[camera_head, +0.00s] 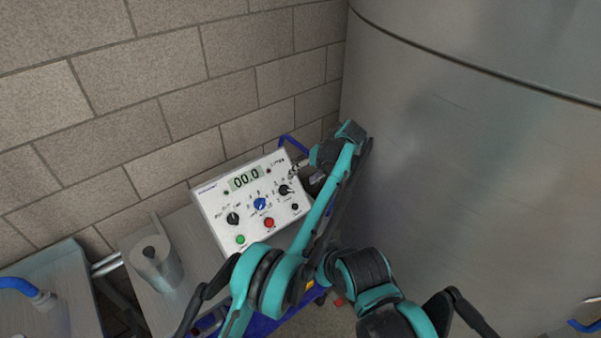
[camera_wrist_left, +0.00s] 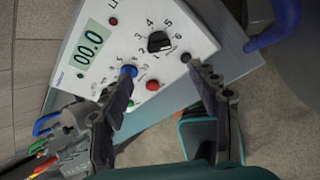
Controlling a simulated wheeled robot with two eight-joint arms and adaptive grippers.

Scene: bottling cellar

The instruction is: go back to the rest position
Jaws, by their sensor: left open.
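My left gripper (camera_head: 299,168) is at the upper right edge of a white control box (camera_head: 213,205), mostly hidden behind its own wrist in the head view. In the left wrist view its two fingers (camera_wrist_left: 164,74) are spread apart with nothing between them. The box face lies beyond the fingertips; I cannot tell whether they touch it. The display (camera_head: 246,178) reads 00.0. A blue knob (camera_head: 260,203), black knobs, a red button (camera_head: 269,222) and a green button (camera_head: 240,239) show on the box. My right gripper is not in view.
A large steel tank (camera_head: 480,150) stands close on the right of my left arm. A block wall (camera_head: 130,90) is behind the box.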

